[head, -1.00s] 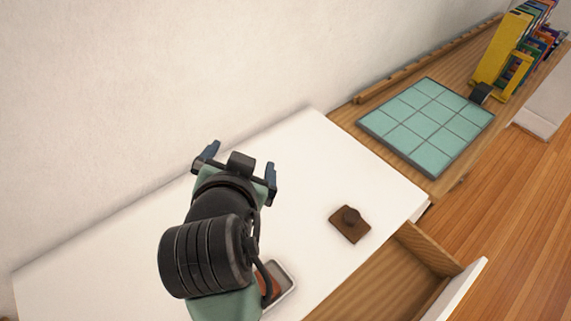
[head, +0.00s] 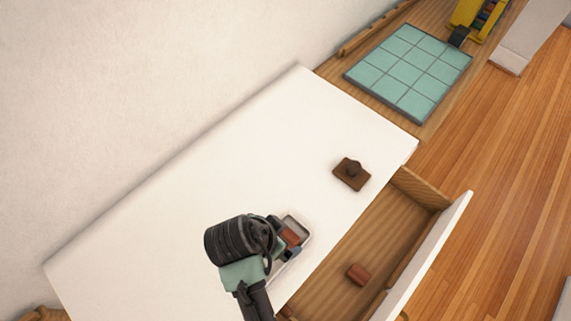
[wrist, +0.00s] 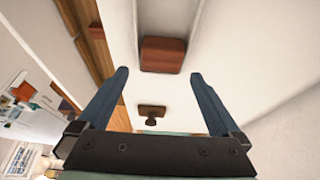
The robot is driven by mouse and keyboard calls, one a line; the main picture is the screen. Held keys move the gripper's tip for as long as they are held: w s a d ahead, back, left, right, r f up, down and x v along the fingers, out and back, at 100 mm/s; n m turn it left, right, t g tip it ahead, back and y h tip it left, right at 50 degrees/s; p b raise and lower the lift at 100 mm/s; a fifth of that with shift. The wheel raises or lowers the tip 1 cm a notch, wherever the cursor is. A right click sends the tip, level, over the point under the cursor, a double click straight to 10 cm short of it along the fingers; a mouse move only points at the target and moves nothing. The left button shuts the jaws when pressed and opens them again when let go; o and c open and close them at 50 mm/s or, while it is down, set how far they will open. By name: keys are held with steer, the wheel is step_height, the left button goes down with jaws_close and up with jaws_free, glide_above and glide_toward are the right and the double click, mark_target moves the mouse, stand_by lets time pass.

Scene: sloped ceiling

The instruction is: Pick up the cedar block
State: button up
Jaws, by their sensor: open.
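A reddish-brown block (head: 291,238) lies in a small pale tray (head: 295,222) on the white top, partly hidden by my gripper. In the wrist view the block (wrist: 163,55) shows ahead of and between the fingertips, not held. A second, similar block (head: 357,273) lies in the open drawer; I cannot tell from looks which one is cedar. My gripper (head: 284,237) is over the tray, open and empty; it also shows in the wrist view (wrist: 158,76).
A dark brown plate with a knob (head: 351,174) lies on the white top (head: 200,200). The wooden drawer (head: 385,225) stands open at the front. A teal tiled board (head: 410,70) and a yellow rack (head: 468,12) are at the upper right. The left of the top is clear.

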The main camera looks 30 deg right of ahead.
mark_target(285, 236)
steer(key=shift+a+p+x, duration=0.15)
steer(key=shift+p+x, duration=0.15)
steer(key=shift+x, duration=0.9)
steer(key=shift+a+p+x, duration=0.1)
steer(key=shift+p+x, duration=0.15)
steer(key=shift+x, duration=1)
steer(key=shift+f, duration=0.1)
steer(key=c, duration=1.2)
